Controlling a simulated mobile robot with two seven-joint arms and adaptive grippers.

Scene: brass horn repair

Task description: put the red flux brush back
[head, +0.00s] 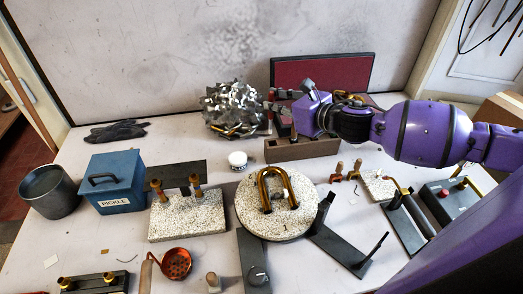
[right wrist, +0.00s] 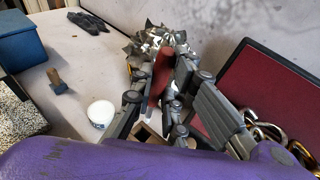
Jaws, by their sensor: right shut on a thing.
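The red flux brush (right wrist: 160,78) shows in the right wrist view as a red handle between the fingers of my right gripper (right wrist: 158,92). My right gripper is shut on it. In the head view my right gripper (head: 283,106) is at the back of the table, over the wooden rack (head: 302,150). The rack also shows partly in the right wrist view (right wrist: 148,132), with an opening below the fingers. My left gripper is not in view.
A shiny metal scrap heap (head: 232,108) stands left of the gripper. A dark red panel (head: 325,70) stands behind. A white jar (head: 237,159) is left of the rack. A round speckled slab (head: 245,222) with a brass U-tube is in front.

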